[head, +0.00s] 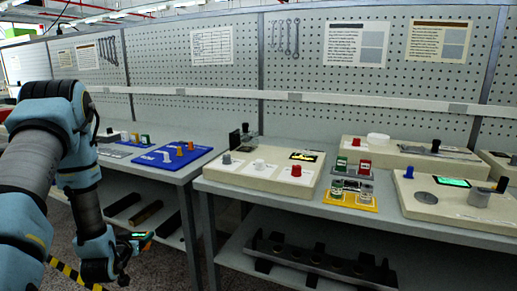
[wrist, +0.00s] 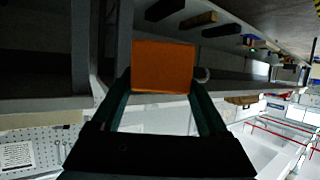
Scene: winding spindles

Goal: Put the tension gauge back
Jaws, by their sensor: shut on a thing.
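My gripper (head: 137,238) is low at the left in the head view, in front of the left bench and below its top. In the wrist view my gripper (wrist: 160,82) is shut on an orange block-like thing (wrist: 163,66), which sits between the two fingertips. It is probably the tension gauge, but no dial or marking shows on this side. In the head view it is too small to make out well. A blue board (head: 172,155) with orange, yellow and white pieces lies on the left bench; I cannot tell whether it is the gauge's place.
Shelves under both benches hold dark bars. A narrow gap parts the benches.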

